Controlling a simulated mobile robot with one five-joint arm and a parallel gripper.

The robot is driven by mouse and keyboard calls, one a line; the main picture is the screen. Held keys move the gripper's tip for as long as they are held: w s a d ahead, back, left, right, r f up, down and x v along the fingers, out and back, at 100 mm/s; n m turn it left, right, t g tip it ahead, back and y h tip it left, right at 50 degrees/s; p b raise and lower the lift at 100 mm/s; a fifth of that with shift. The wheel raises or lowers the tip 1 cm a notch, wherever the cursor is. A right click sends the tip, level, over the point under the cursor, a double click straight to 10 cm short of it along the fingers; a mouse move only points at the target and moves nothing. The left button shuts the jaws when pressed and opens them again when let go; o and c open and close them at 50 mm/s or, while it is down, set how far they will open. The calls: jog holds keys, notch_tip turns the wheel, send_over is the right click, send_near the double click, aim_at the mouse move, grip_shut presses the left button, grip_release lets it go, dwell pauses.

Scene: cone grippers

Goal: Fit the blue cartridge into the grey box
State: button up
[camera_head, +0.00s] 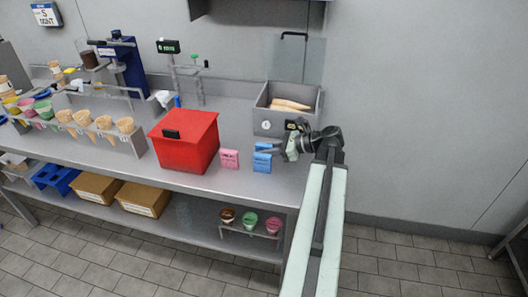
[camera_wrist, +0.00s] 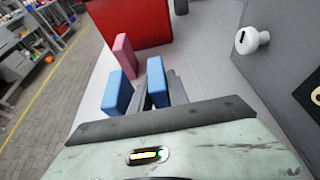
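Two blue cartridges stand on the steel counter. One (camera_head: 262,163) is near the front edge and also shows in the wrist view (camera_wrist: 117,93). The other (camera_head: 265,147) is just behind it and partly hidden in the head view. In the wrist view this rear blue cartridge (camera_wrist: 157,80) stands between the dark fingers of my gripper (camera_wrist: 160,92). Whether the fingers press on it I cannot tell. In the head view my gripper (camera_head: 284,150) is low at the cartridges' right side. The grey box (camera_head: 262,121) stands behind my gripper, with pale cones inside.
A pink cartridge (camera_head: 229,159) stands left of the blue ones, beside a red box (camera_head: 187,143). A white knob (camera_wrist: 251,40) sticks out of the grey wall on the right in the wrist view. Cones in a rack (camera_head: 125,142) stand farther left. The counter's front edge is close.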

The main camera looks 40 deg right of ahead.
jog(key=shift+o, duration=1.2)
jog(key=shift+r+p, duration=0.3)
jog(key=shift+p, duration=0.05)
jog(key=p+v, duration=0.4)
jog(key=v, duration=0.7)
jog(key=shift+s+d+r, duration=0.1)
jog(key=shift+s+d, duration=0.05)
jog(key=shift+s, duration=0.3)
jog(key=shift+d, duration=0.1)
